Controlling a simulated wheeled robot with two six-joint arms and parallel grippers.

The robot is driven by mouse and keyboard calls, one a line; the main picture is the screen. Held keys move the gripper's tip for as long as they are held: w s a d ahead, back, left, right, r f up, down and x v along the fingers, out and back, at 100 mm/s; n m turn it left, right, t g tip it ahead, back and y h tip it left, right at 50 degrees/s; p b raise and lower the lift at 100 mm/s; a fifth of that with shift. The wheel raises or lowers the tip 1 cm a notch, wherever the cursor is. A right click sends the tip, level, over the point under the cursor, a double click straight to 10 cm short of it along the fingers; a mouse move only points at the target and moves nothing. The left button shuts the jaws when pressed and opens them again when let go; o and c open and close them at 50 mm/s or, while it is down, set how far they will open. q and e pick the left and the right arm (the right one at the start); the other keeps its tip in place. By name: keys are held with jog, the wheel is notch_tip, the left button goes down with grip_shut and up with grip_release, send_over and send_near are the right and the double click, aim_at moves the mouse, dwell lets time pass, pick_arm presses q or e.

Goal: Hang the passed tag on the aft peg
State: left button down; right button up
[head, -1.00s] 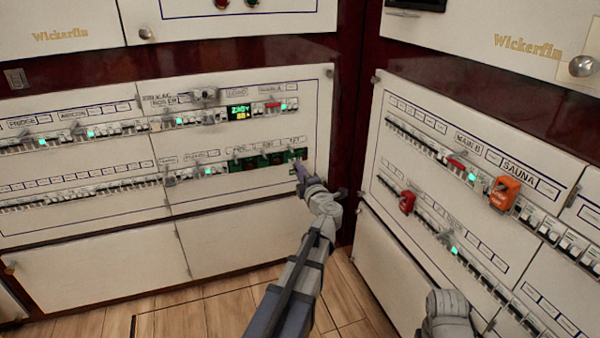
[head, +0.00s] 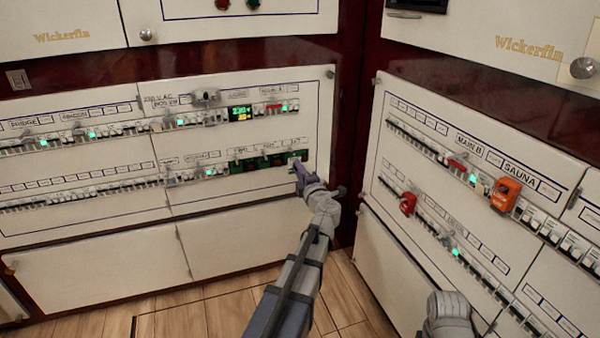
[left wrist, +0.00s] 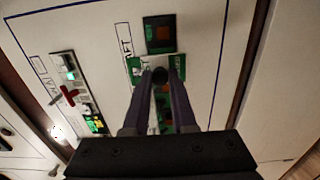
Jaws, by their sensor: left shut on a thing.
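My left gripper (head: 297,170) is at the right end of the lower row on the left panel. In the left wrist view its two purple fingers (left wrist: 161,78) are shut on a green-and-white tag (left wrist: 136,70), which lies close to the panel face. A dark round end, perhaps the peg, shows between the fingertips; I cannot tell whether the tag is around it. The AFT label (left wrist: 125,38) is beside a dark green square (left wrist: 160,33) there. The fingers hide much of the tag.
A row of breakers with a lit green display (head: 239,113) runs above. On the right panel are an orange lockout (head: 505,194) and a red one (head: 407,203). The wooden floor (head: 180,318) in front is clear.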

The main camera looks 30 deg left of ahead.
pick_arm(q)
jog(key=shift+w+a, duration=0.35)
jog(key=c, duration=0.7)
grip_release()
jog(key=shift+o, duration=0.2)
jog(key=shift+s, duration=0.1)
jog(key=v, duration=0.7)
jog(key=shift+s+d, duration=0.2)
jog(key=shift+d, duration=0.05)
dwell(4.1)
